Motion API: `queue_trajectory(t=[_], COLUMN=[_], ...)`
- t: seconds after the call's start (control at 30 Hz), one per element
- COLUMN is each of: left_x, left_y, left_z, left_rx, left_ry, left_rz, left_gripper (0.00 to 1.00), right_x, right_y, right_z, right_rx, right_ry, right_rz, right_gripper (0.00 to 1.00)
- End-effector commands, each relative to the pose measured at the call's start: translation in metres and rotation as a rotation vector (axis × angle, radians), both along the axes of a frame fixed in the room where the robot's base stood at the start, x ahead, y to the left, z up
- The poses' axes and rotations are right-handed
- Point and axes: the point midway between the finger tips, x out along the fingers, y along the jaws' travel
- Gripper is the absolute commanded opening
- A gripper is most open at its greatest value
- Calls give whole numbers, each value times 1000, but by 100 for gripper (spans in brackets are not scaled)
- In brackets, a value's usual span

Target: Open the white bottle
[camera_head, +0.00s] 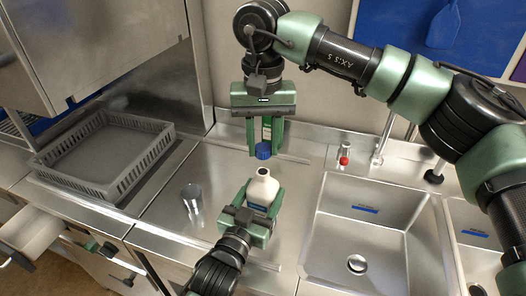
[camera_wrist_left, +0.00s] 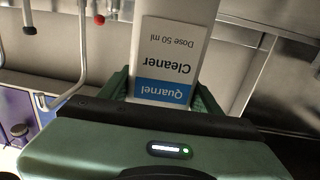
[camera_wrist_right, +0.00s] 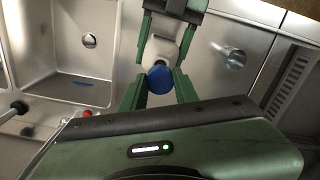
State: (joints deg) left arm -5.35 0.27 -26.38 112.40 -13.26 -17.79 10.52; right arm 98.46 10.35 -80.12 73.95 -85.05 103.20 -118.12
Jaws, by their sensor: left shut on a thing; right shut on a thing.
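The white bottle (camera_head: 263,187) stands upright in the head view, its neck bare and its mouth open. My left gripper (camera_head: 262,196) is shut on its body from the front. In the left wrist view, the bottle's label (camera_wrist_left: 168,62) reads "Quarnel Cleaner". The blue cap (camera_head: 263,150) is apart from the bottle, a little above its mouth. My right gripper (camera_head: 265,138) comes from above and is shut on the cap. The right wrist view shows the cap (camera_wrist_right: 158,80) between the fingertips, with the bottle partly hidden behind it.
A grey crate (camera_head: 105,165) lies further left. An open drawer (camera_head: 30,232) shows at far left.

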Motion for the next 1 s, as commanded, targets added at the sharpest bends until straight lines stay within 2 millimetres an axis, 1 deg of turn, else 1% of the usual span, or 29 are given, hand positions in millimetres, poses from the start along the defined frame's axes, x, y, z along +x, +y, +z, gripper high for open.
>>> queue_trajectory(t=[0.13,0.17,0.2,0.23,0.27,0.57,0.67,0.77,1.0], left_x=[0,0,0,0,0,-1,-6,-19,-67], left_y=[0,0,0,0,0,0,2,8,27], left_z=[-1,-1,-1,-1,-1,0,-1,-3,-4], left_rx=[1,1,1,1,1,0,0,0,0], left_ry=[3,3,3,3,3,1,1,3,5], left_rz=[0,0,0,0,0,0,0,0,0], left_gripper=[0,66,77,86,89,89,89,89,89], right_x=[0,0,0,0,0,0,0,0,0], right_y=[0,0,0,0,0,0,0,0,0], right_z=[0,0,0,0,0,0,-2,-4,-13], right_rx=[0,0,0,0,0,0,0,0,0], right_ry=[1,0,1,0,0,0,0,0,0], right_rz=[1,1,1,1,1,1,1,1,1], right_gripper=[0,0,0,0,0,0,0,0,0])
